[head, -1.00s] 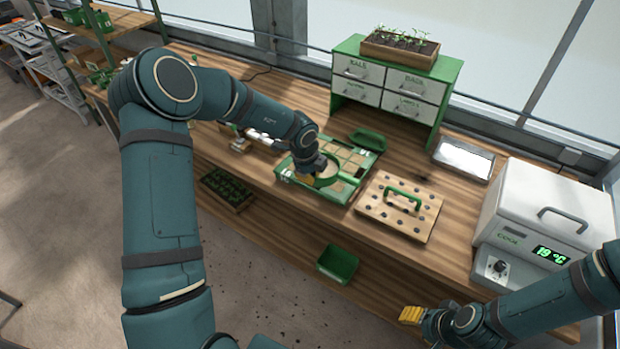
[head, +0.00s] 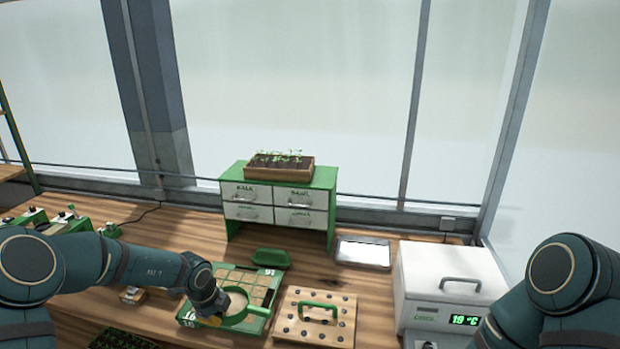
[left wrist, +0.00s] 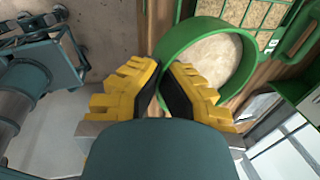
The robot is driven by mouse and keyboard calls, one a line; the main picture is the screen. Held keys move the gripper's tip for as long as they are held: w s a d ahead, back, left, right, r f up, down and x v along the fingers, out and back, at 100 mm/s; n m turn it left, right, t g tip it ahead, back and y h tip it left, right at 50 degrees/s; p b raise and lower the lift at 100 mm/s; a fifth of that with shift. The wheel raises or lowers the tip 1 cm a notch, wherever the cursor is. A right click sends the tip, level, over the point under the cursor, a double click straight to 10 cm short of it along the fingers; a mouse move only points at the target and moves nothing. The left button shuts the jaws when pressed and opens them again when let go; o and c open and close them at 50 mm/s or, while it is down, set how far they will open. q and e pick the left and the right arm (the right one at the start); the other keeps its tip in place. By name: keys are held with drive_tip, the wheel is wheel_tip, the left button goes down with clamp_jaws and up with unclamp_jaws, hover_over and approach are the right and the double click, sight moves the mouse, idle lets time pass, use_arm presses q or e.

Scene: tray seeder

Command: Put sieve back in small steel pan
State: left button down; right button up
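The sieve (head: 236,318) is a green ring with a green handle pointing right, over the front part of a green tray of square cells. It also shows in the left wrist view (left wrist: 238,48), with a tan surface inside the ring. My left gripper (head: 216,319) is at its left rim; in the left wrist view its yellow fingers (left wrist: 162,72) close together at the ring's wall. Whether the sieve touches the tray is unclear. The small steel pan (head: 363,252) lies flat on the bench, right of the drawer cabinet, and looks empty. My right gripper is out of view.
The green cell tray (head: 190,318) is under the sieve. A wooden peg board with green handle (head: 316,314) lies to its right. A green scoop-like dish (head: 270,259), the drawer cabinet (head: 279,205) and a white cooler box (head: 450,272) stand around. Bare bench shows before the pan.

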use_arm(q)
drive_tip(key=s+d+f+n+g+y+b, duration=0.1)
drive_tip(key=s+d+f+n+b, duration=0.3)
drive_tip(key=s+n, duration=0.3)
drive_tip(key=s+d+f+n+g+y+b, duration=0.1)
drive_tip(key=s+d+f+n+b, duration=0.4)
drive_tip(key=n, duration=0.8)
drive_tip(key=s+f+y+b, duration=0.1)
drive_tip(key=s+b, duration=0.1)
drive_tip(key=s, duration=0.1)
drive_tip(key=shift+d+f+n, duration=0.15)
drive_tip(key=shift+f+n, duration=0.15)
drive_tip(key=shift+f, duration=0.1)
